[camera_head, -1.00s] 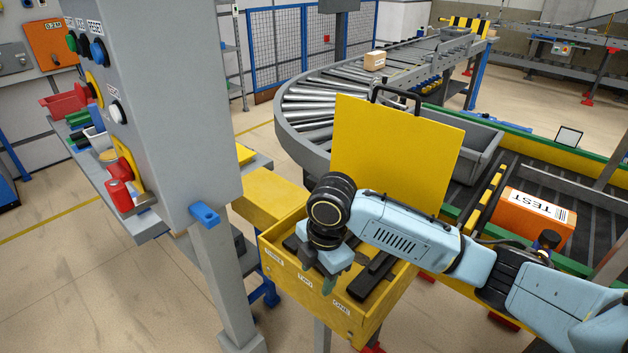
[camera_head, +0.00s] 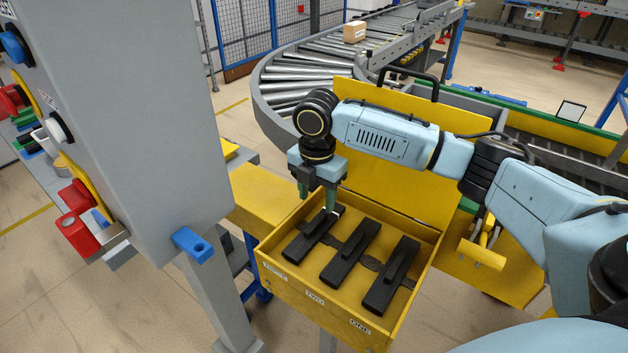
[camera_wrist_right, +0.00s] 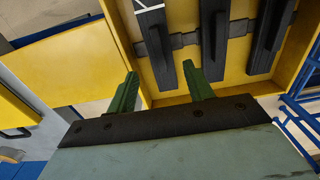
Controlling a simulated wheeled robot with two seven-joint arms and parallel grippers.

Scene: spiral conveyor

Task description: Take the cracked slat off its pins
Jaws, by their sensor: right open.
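Three black slats lie side by side in a yellow box, by labels reading THREE, TWO and ONE. The left slat (camera_head: 306,240), by THREE, has white crack lines, clear on this cracked slat in the right wrist view (camera_wrist_right: 149,30). The middle slat (camera_head: 349,254) and right slat (camera_head: 391,277) show no such lines. My right gripper (camera_head: 317,199) is open and empty above the far end of the cracked slat. In the wrist view its fingers (camera_wrist_right: 162,88) stand apart, on either side of that slat's near end. The pins cannot be made out. My left gripper is out of view.
The yellow box (camera_head: 318,303) has low walls and a raised yellow lid (camera_head: 395,155) behind it. A grey control post (camera_head: 150,130) with buttons stands close on the left. The roller conveyor (camera_head: 300,75) curves behind.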

